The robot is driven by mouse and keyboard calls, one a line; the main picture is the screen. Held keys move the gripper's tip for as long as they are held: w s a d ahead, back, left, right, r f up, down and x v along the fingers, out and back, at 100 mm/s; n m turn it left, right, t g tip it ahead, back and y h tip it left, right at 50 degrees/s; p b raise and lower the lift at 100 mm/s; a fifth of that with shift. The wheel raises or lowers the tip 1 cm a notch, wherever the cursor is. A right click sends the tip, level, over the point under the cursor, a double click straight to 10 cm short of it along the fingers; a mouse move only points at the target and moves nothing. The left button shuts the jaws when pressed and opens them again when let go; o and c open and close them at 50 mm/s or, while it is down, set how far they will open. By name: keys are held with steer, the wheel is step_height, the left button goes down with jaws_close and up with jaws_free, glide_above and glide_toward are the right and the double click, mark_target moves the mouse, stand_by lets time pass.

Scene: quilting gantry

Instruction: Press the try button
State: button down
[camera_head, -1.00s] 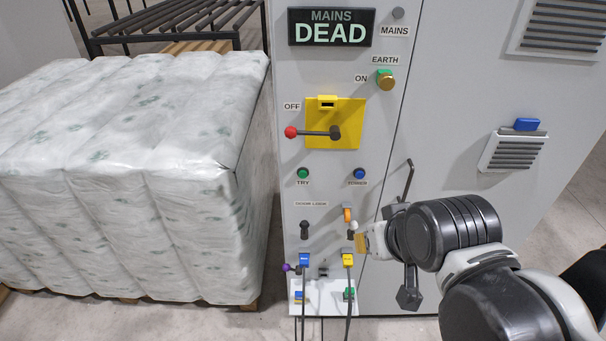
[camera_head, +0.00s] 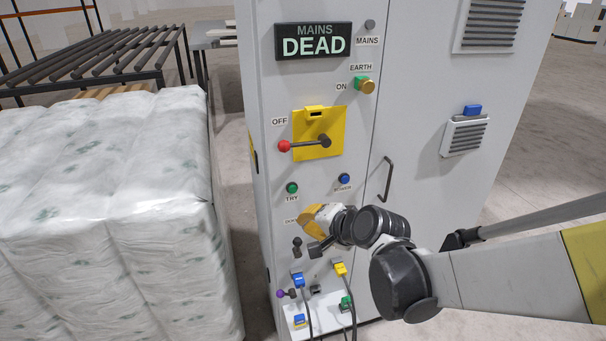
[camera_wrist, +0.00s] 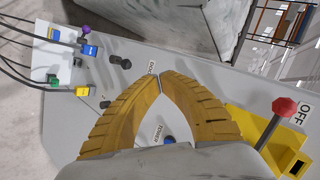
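The try button (camera_head: 292,188) is a small green button on the grey cabinet front, above its TRY label. My gripper (camera_head: 304,219) is below and slightly right of the try button, in front of the cabinet and covering part of the door lock label. In the wrist view the yellow fingers (camera_wrist: 160,76) meet at their tips with nothing between them. The try button is not visible in that view, probably behind a finger. I see no contact with the button.
Above are the red-knobbed OFF lever (camera_head: 285,146) on a yellow plate and a DEAD display (camera_head: 313,42). Below are dark knobs (camera_head: 297,243) and plugged cables (camera_head: 340,269). A door handle (camera_head: 386,178) is right. Wrapped bales (camera_head: 105,190) stand left.

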mark_target(293, 189)
steer(key=shift+w+a+f+m, duration=0.1)
steer(key=shift+w+f+m, duration=0.1)
steer(key=shift+f+m, duration=0.15)
steer(key=shift+w, duration=0.2)
steer(key=w+a, duration=0.2)
steer(key=w, duration=0.6)
steer(key=shift+w+a, duration=0.15)
steer(key=shift+w, duration=0.05)
stand_by(1.4)
steer(key=shift+w+a+b, duration=0.1)
steer(key=shift+w+b, duration=0.2)
steer(key=shift+w+a, duration=0.1)
steer(key=shift+w, duration=0.35)
stand_by(0.5)
steer(key=shift+s, duration=0.15)
stand_by(0.3)
steer(key=shift+s+d, duration=0.25)
steer(key=shift+s, duration=0.5)
